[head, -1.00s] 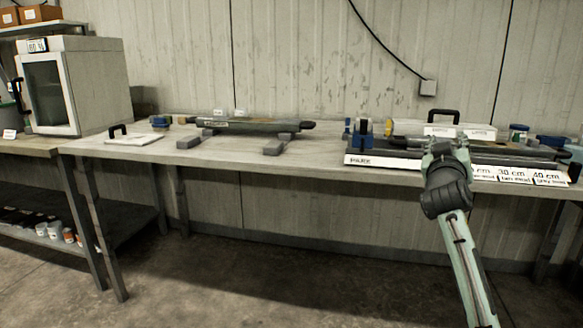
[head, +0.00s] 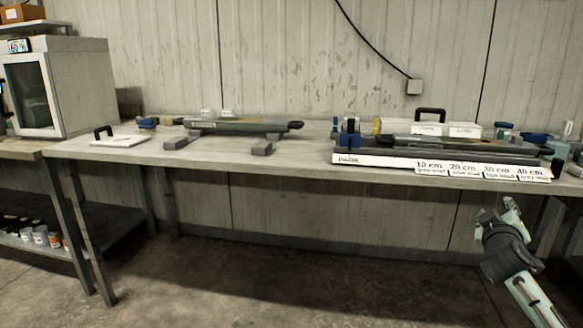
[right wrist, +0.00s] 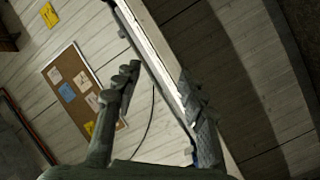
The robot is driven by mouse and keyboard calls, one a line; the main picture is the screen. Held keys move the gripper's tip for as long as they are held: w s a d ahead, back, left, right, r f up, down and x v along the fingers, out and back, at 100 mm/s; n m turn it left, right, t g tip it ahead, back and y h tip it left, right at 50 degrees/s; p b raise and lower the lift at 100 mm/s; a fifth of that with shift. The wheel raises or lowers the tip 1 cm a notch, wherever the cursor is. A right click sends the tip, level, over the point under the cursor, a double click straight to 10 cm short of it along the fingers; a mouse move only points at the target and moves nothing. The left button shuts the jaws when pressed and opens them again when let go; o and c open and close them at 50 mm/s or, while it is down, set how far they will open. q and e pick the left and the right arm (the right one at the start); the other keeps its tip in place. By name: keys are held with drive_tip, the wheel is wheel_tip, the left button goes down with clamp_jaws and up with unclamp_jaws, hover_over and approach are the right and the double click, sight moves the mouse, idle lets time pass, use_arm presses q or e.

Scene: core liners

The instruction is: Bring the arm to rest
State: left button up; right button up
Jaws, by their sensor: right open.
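My right gripper (head: 507,218) is at the lower right in the head view. It is in front of the bench and below the level of its top, clear of everything on it. In the right wrist view my right gripper (right wrist: 158,82) has its two fingers apart, with nothing between them. Behind the fingers that view shows a tilted bench edge (right wrist: 160,45), wall panels and a pinboard (right wrist: 80,88). My left gripper is not in view.
The bench (head: 290,163) carries a labelled rack (head: 350,159) at the right and a long dark tube on grey blocks (head: 235,125) in the middle. A white lidded plate (head: 118,141) lies at the left. A cabinet (head: 75,85) stands at far left. The floor in front is clear.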

drive_tip(key=s+a+f+n+g+y, duration=0.1)
drive_tip(key=s+f+g, duration=0.1)
drive_tip(key=s+f, duration=0.65)
drive_tip(key=s+a+f+g+y, duration=0.1)
drive_tip(key=s+f+g, duration=0.3)
drive_tip(key=f, duration=0.8)
drive_tip(key=s+a+f+n+g+y, duration=0.1)
drive_tip(key=s+f+y, duration=0.1)
drive_tip(key=s+f, duration=0.75)
drive_tip(key=s+a+f+g+y, duration=0.1)
drive_tip(key=s+a+f+g, duration=0.25)
drive_tip(key=s+f, duration=0.7)
drive_tip(key=s+a+f+m+y, duration=0.1)
drive_tip(key=a+f, duration=0.1)
drive_tip(key=a, duration=0.6)
drive_tip(key=s+a+f+m+y, duration=0.1)
drive_tip(key=s+a+f+y, duration=0.1)
drive_tip(key=a, duration=0.5)
drive_tip(key=shift+a+m+g, duration=0.3)
drive_tip(key=shift+a+g, duration=0.05)
drive_tip(key=shift+a, duration=0.05)
drive_tip(key=shift+f, duration=0.1)
